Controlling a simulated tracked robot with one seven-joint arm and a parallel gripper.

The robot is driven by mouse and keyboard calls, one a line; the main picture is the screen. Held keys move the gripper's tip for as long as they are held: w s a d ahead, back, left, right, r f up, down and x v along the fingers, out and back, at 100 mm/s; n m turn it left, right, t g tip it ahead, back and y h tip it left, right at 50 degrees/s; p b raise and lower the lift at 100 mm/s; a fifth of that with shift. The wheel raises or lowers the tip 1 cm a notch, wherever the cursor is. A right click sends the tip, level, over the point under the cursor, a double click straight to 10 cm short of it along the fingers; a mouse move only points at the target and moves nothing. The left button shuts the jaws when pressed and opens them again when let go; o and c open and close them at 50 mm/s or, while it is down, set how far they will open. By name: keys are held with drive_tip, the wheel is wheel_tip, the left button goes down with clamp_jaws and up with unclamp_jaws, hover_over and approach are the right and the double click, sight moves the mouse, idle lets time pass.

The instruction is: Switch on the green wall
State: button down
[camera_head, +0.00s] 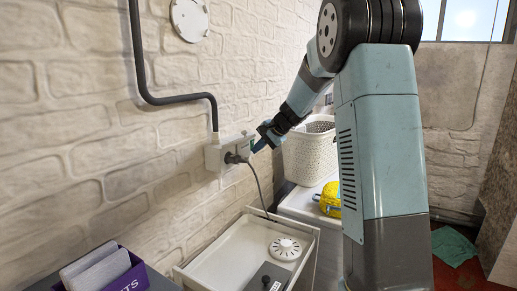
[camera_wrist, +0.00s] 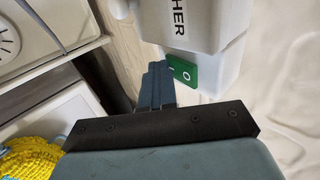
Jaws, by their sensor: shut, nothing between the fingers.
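A white wall box (camera_head: 215,157) is mounted on the brick wall left of centre, with a black plug and cable at its front. In the wrist view the box (camera_wrist: 228,62) carries dark letters and a green rocker switch (camera_wrist: 183,70) with white marks, one of them a circle. My gripper (camera_head: 259,146) is at the right end of the box. Its fingers are shut and empty. In the wrist view the fingertips (camera_wrist: 158,72) are right beside the green switch, at its left edge. I cannot tell whether they touch it.
Below the box is an open white drawer or tray (camera_head: 215,258) holding a round white disc (camera_head: 285,248). A purple box (camera_head: 122,276) stands at lower left. A white basket (camera_head: 309,158) and a yellow item (camera_head: 330,198) are behind my arm. A dark pipe (camera_head: 140,70) runs down the wall.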

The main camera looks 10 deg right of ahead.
drive_tip(key=shift+a+r, duration=0.1)
drive_tip(key=shift+a, duration=0.15)
drive_tip(key=shift+w+r, duration=0.15)
drive_tip(key=shift+r, duration=0.7)
drive_tip(key=s+d+r, duration=0.3)
drive_tip(key=s+d, duration=0.6)
drive_tip(key=s+a+r+n+g+h, duration=0.1)
drive_tip(key=s+a+r+n, duration=0.15)
drive_tip(key=s, duration=0.65)
drive_tip(key=s+a+r+n+h, duration=0.15)
drive_tip(key=s+a, duration=0.25)
drive_tip(key=s, duration=0.5)
drive_tip(key=s+f+n+h, duration=0.1)
drive_tip(key=s+f+n, duration=0.1)
drive_tip(key=s, duration=0.7)
drive_tip(key=s+f+n+h, duration=0.2)
drive_tip(key=s+f, duration=0.1)
drive_tip(key=s, duration=0.6)
drive_tip(key=shift+s+a+n+t, duration=0.15)
drive_tip(key=shift+a+n+t, duration=0.15)
drive_tip(key=shift+n, duration=0.1)
drive_tip(key=shift+s+h, duration=0.1)
drive_tip(key=shift+h, duration=0.15)
